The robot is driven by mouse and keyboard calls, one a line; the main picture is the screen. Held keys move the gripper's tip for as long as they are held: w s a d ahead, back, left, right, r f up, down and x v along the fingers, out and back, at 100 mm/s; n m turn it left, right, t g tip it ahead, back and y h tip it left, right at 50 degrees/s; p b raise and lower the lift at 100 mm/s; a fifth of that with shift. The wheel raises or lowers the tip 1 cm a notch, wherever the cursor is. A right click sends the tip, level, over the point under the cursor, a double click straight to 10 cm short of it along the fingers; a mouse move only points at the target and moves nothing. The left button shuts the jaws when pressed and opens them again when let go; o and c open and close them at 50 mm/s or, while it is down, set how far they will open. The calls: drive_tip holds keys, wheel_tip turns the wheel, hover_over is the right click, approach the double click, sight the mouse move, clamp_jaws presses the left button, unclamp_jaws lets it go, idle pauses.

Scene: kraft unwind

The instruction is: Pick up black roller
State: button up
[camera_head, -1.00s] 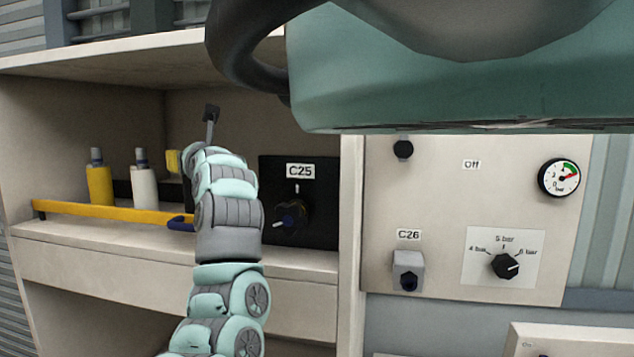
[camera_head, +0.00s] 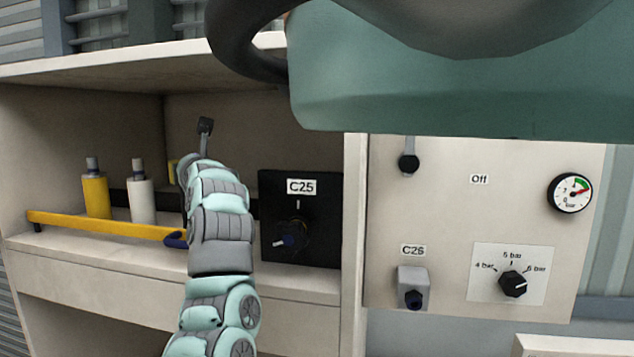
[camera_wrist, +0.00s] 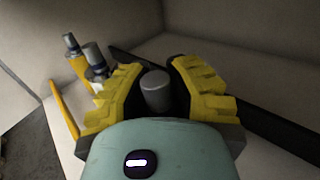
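In the wrist view, a grey cylindrical top (camera_wrist: 155,88) stands between the two yellow fingers of my gripper (camera_wrist: 156,80). The part below this top is dark and mostly hidden, so I cannot confirm it is the black roller. The dark inner sides of the fingers lie close on both sides of it; contact is not clear. In the head view, my arm covers most of the gripper, and only a bit of yellow finger (camera_head: 172,172) shows. The black roller cannot be made out there.
A yellow roller (camera_head: 96,196) and a white roller (camera_head: 141,200) stand upright on the shelf to the left. A yellow bar (camera_head: 100,225) runs along the shelf's front. The black C25 box (camera_head: 322,215) is right of my arm. A shelf board (camera_head: 150,55) is above.

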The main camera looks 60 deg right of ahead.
clamp_jaws()
drive_tip(key=shift+r, duration=0.15)
idle(0.4)
